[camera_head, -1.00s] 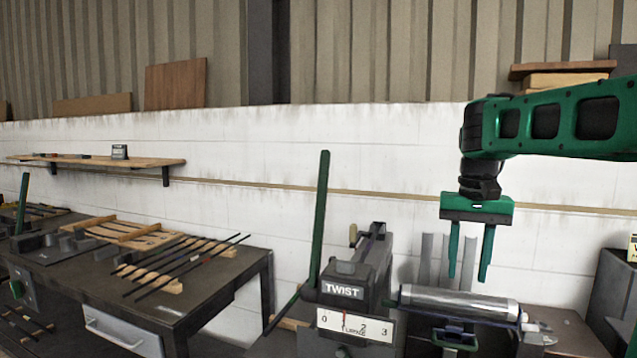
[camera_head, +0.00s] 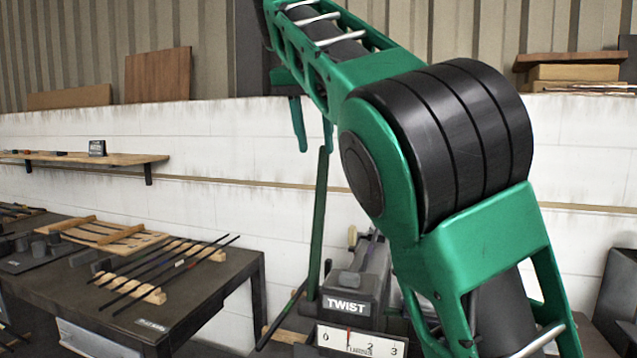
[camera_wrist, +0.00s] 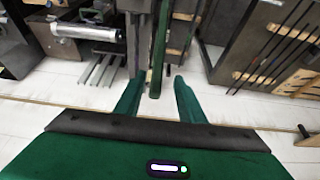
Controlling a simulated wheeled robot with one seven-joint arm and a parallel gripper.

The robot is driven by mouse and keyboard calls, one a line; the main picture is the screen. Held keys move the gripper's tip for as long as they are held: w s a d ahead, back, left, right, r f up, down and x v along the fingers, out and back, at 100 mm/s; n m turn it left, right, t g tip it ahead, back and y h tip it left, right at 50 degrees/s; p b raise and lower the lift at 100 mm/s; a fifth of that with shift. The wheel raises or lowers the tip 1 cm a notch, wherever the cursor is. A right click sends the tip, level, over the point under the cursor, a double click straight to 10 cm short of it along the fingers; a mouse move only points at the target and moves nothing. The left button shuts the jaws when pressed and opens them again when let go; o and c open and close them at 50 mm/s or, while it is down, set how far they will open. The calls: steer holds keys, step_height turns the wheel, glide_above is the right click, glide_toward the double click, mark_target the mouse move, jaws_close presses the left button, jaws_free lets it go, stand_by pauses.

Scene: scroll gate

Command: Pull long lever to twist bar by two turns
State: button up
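The long green lever (camera_head: 318,225) stands nearly upright on the left side of the twist machine (camera_head: 350,290). The machine carries a TWIST label and a white turn scale (camera_head: 360,341), whose red pointer stands between 0 and 2. My gripper (camera_head: 313,135) is open and empty, fingers down, close to the lever's top end. In the wrist view the lever (camera_wrist: 160,55) lies between the lines of my two open fingers (camera_wrist: 156,88), with clear gaps on both sides. My arm hides the machine's right side, and I cannot make out the bar to be twisted.
At left a dark table (camera_head: 220,290) holds thin dark rods (camera_head: 165,268) on wooden racks. A wooden shelf (camera_head: 100,158) is fixed to the white wall (camera_head: 230,200). The wrist view shows a metal cylinder (camera_wrist: 85,31) beside the machine.

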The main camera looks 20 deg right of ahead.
mark_target(320, 169)
steer(key=x, duration=1)
steer(key=shift+d+f, duration=0.1)
steer(key=shift+d, duration=0.1)
jaws_close()
